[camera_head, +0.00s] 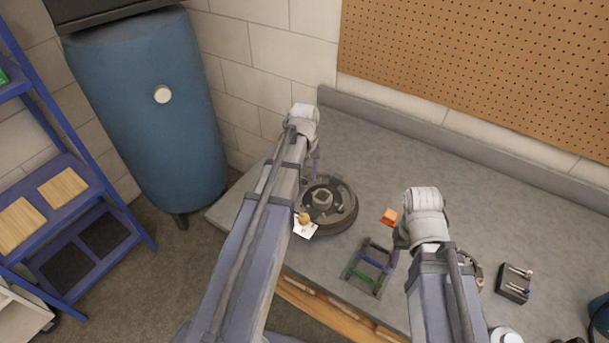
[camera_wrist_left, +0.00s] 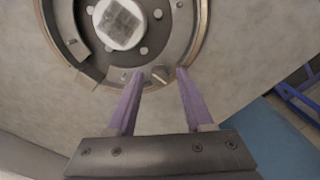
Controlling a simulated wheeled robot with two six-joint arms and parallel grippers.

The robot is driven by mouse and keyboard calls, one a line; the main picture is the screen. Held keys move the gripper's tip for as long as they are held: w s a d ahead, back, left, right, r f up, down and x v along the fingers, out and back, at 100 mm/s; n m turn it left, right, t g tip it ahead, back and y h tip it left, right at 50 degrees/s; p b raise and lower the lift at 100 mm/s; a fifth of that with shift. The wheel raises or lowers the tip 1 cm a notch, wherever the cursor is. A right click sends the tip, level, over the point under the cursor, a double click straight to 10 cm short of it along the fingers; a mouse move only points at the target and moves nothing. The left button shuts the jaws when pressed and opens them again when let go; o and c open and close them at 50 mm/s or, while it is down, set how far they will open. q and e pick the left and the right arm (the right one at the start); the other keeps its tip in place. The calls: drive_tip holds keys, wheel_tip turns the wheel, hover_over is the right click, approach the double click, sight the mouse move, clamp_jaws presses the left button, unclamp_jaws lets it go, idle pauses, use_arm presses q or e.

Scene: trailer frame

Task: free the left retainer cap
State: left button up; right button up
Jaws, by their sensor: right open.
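A round brake assembly (camera_head: 345,222) with a central hub lies on the grey workbench; it also shows at the top of the left wrist view (camera_wrist_left: 198,35). My left gripper (camera_head: 313,168) is over its far-left edge, partly hidden by my arm. In the left wrist view my left gripper (camera_wrist_left: 160,74) is open, its purple fingertips apart at the brake's lower rim. A small metallic part (camera_wrist_left: 160,73), possibly the left retainer cap, shows between the tips; I cannot tell whether they touch it. My right gripper (camera_head: 392,258) is open, beside a small dark frame, and partly hidden.
The small dark frame (camera_head: 351,272) with green and blue bars stands near the bench's front edge. An orange block (camera_head: 389,217) lies behind it. A white card (camera_head: 304,229) with a yellowish piece lies by the brake. A dark tool holder (camera_head: 513,286) stands right. The back of the bench is clear.

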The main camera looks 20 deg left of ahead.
sight(305, 178)
use_arm(q)
drive_tip(key=shift+o, duration=0.4)
drive_tip(key=shift+r, duration=0.15)
use_arm(e)
drive_tip(key=shift+r, duration=0.15)
use_arm(q)
wheel_tip(305, 178, up, 8)
drive_tip(key=p, duration=0.8)
drive_tip(key=shift+f, duration=0.2)
use_arm(e)
wheel_tip(305, 178, up, 8)
drive_tip(key=shift+f, duration=0.25)
use_arm(q)
drive_tip(key=shift+f, duration=0.1)
